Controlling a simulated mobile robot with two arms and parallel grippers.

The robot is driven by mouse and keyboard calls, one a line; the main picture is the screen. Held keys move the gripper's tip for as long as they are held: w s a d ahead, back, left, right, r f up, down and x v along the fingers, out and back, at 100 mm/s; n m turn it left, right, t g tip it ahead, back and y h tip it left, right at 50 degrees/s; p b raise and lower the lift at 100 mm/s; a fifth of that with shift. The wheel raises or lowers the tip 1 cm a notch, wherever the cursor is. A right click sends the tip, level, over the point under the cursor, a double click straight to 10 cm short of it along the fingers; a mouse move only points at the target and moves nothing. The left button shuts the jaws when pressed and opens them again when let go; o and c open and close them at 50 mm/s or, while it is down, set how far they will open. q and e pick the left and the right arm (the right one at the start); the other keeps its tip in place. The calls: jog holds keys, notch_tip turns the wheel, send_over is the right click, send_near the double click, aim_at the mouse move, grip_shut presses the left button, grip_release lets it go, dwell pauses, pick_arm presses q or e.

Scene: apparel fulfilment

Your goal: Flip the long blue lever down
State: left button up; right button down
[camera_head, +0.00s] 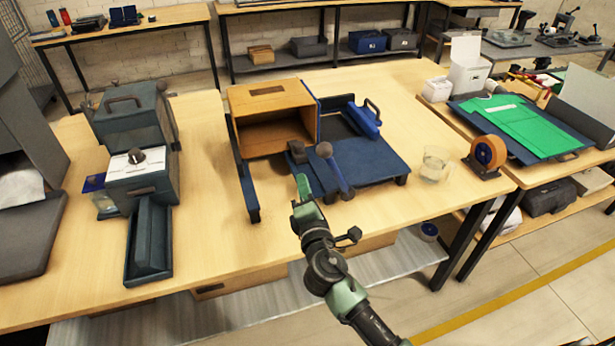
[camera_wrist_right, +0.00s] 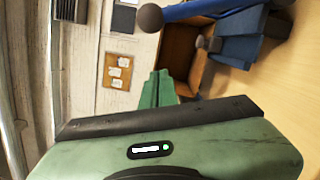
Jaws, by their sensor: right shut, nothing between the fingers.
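The long blue lever (camera_head: 337,175) has a round dark grey knob and stands raised at the front of the blue base plate (camera_head: 378,168). Its knob and shaft also show at the top of the right wrist view (camera_wrist_right: 205,10). My right gripper (camera_head: 303,186) is just left of the lever, with its green fingers together and nothing between them. The fingers (camera_wrist_right: 157,90) also show in the right wrist view, apart from the lever. My left gripper is not in view.
An open wooden box (camera_head: 270,95) stands behind the lever. A short dark block (camera_head: 297,151) is close by. A glass cup (camera_head: 435,164) and an orange tape roll (camera_head: 488,152) are to the right. A dark blue box device (camera_head: 130,125) is at left. Bare table lies in front.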

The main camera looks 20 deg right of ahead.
jog(key=w+d+r+p, duration=0.1)
jog(key=w+d+p, duration=0.2)
jog(key=w, duration=0.3)
jog(key=shift+w+d+r, duration=0.2)
jog(key=shift+d+r, duration=0.15)
jog(key=shift+d, duration=0.3)
